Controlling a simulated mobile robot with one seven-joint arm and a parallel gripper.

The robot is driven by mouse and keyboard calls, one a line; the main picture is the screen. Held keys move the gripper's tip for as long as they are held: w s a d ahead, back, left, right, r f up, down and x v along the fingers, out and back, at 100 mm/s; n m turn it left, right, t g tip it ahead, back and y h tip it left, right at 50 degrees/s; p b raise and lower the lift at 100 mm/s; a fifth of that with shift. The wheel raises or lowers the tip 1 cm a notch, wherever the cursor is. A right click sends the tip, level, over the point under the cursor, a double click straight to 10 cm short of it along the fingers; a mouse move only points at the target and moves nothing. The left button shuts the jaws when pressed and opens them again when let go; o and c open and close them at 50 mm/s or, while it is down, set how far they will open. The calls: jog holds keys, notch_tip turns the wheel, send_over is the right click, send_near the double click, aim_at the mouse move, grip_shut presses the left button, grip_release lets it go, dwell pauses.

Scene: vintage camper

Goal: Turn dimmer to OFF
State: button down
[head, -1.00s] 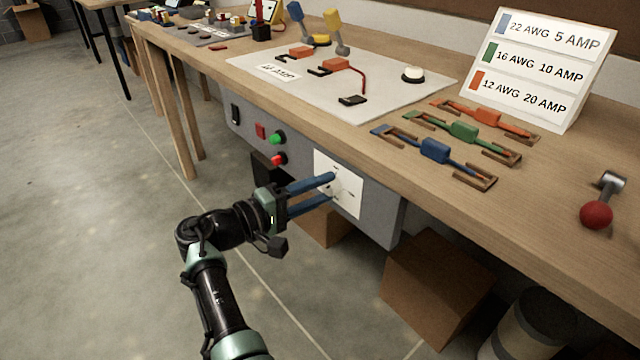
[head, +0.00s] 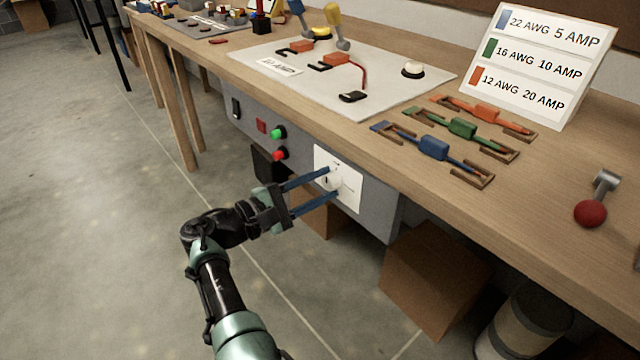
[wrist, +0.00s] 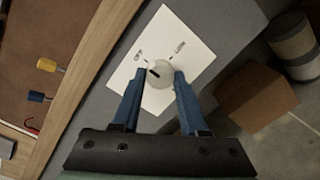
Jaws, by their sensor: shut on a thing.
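The dimmer is a round white knob (head: 335,182) on a white plate (head: 348,200), set in the front of the grey panel under the bench. In the wrist view the knob (wrist: 160,76) has a short dark mark on its left part, angled toward the upper-left small label. In the wrist view the fingertips (wrist: 160,73) flank the knob at left and right.
Left of the plate are a green button (head: 278,133), a red button (head: 279,155) and a black switch (head: 236,108). The wooden bench top (head: 540,215) overhangs the panel. Cardboard boxes (head: 437,280) stand below. The floor at left is clear.

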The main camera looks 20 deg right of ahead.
jog(key=shift+f, duration=0.1)
dwell(0.3)
jog(key=shift+c, duration=2.2)
grip_release()
jog(key=p+v, duration=0.1)
jog(key=v, duration=1.2)
